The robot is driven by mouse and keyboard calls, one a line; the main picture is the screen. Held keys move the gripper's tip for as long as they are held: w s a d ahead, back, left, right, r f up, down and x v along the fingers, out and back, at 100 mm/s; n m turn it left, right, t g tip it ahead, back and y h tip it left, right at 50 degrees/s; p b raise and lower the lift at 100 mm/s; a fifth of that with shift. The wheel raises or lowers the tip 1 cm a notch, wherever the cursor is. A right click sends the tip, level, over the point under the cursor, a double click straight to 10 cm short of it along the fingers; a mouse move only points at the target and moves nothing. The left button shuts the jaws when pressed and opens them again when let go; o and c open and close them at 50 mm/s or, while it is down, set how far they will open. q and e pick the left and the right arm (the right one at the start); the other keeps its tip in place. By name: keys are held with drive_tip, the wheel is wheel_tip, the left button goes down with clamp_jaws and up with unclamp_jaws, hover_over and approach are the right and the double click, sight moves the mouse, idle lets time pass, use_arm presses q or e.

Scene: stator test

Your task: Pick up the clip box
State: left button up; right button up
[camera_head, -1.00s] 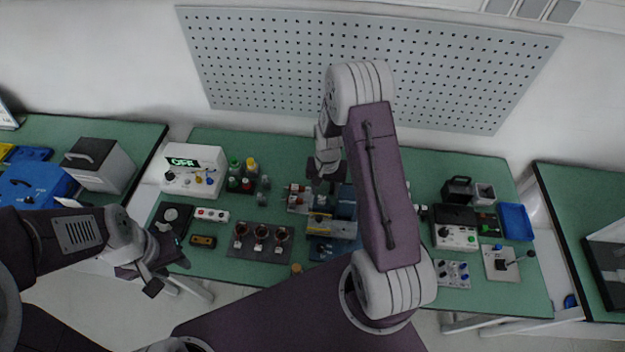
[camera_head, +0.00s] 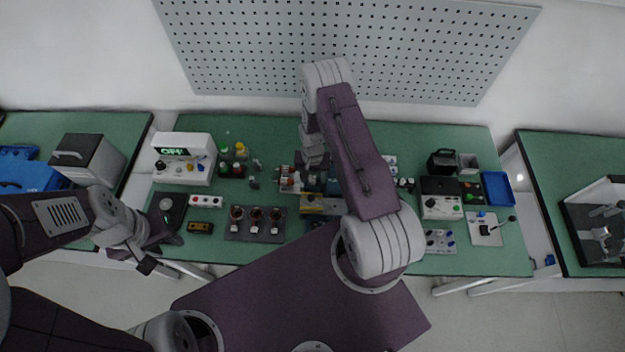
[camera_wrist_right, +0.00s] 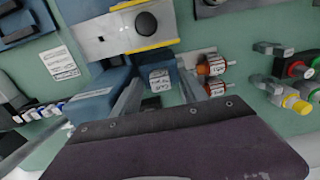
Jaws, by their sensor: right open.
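My right gripper (camera_head: 312,168) hangs over the middle of the green bench in the head view, its fingertips partly hidden by the wrist. In the right wrist view its two fingers (camera_wrist_right: 160,80) are apart. A small blue-grey box with a white label (camera_wrist_right: 160,72) shows between them, with nothing visibly gripped. It may be the clip box, but its label is too small to read. A larger blue-grey box (camera_wrist_right: 97,98) lies just left of the fingers. My left gripper (camera_head: 150,250) hangs at the bench's front left edge; its finger opening is unclear.
A grey and yellow device (camera_head: 318,205) sits by the right gripper. A white display unit (camera_head: 183,158), a dark panel with coils (camera_head: 256,226) and a blue tray (camera_head: 497,188) crowd the bench. A pegboard stands behind.

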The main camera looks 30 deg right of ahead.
drive_tip(key=shift+s+f, duration=0.15)
drive_tip(key=shift+f, duration=0.4)
drive_tip(key=shift+w+f, duration=0.1)
drive_tip(key=shift+w, duration=0.15)
drive_tip(key=shift+c, duration=0.6)
clamp_jaws()
drive_tip(key=shift+s, duration=0.1)
